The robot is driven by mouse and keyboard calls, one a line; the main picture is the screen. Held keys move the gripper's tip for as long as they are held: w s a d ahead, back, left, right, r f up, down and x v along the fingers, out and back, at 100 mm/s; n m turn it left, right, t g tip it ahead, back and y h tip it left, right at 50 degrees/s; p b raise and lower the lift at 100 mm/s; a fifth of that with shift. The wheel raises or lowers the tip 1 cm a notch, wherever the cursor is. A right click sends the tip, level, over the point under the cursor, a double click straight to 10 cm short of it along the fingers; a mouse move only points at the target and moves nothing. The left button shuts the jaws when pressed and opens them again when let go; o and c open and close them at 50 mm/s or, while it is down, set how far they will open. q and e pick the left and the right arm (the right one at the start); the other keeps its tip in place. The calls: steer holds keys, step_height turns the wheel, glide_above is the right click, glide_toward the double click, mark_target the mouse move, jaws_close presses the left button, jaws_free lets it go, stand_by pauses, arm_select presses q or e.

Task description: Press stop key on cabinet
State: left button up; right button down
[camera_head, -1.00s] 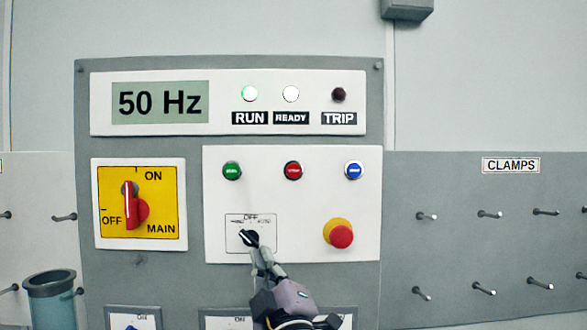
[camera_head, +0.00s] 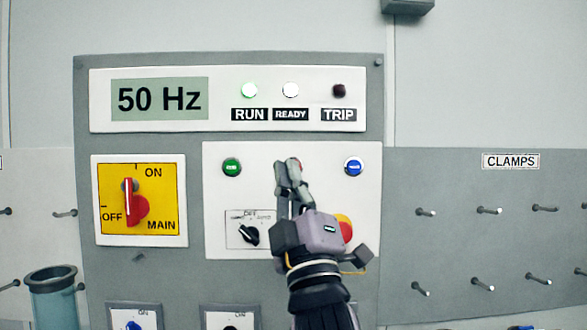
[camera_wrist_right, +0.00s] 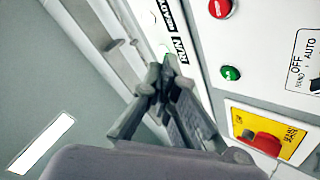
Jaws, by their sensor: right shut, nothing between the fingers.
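The grey cabinet (camera_head: 230,70) faces me with a white key panel (camera_head: 222,200). The red stop key shows in the right wrist view (camera_wrist_right: 219,8); in the head view my right gripper (camera_head: 288,165) hides it. The fingers are shut and empty, pointing up and forward over the stop key's place. In the right wrist view the fingertips (camera_wrist_right: 170,65) appear apart from the red key, but contact and depth are unclear. The green key (camera_head: 232,167) and blue key (camera_head: 353,166) flank this place. My left gripper is not in view.
The black selector (camera_head: 249,235) and red emergency knob (camera_head: 346,229), partly covered by my gripper, sit below the keys. The main switch (camera_head: 131,200) is at left. The RUN lamp (camera_head: 249,90) glows green; the display (camera_head: 160,100) reads 50 Hz. Pegs line the right board (camera_head: 460,250).

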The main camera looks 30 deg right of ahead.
steer(key=w+d+b, duration=0.1)
steer(key=w+d, duration=0.3)
steer(key=w, duration=0.3)
steer(key=shift+w+d, duration=0.15)
steer(key=shift+d, duration=0.1)
steer(key=shift+w+d, duration=0.1)
steer(key=shift+w, duration=0.05)
stand_by(1.2)
steer(key=shift+w+d, duration=0.1)
steer(key=shift+w, duration=0.1)
steer(key=shift+w+d, duration=0.25)
steer(key=shift+w, duration=0.1)
stand_by(0.9)
stand_by(0.3)
steer(key=shift+s+a, duration=0.4)
steer(key=shift+s, duration=0.25)
steer(key=shift+s+a, duration=0.1)
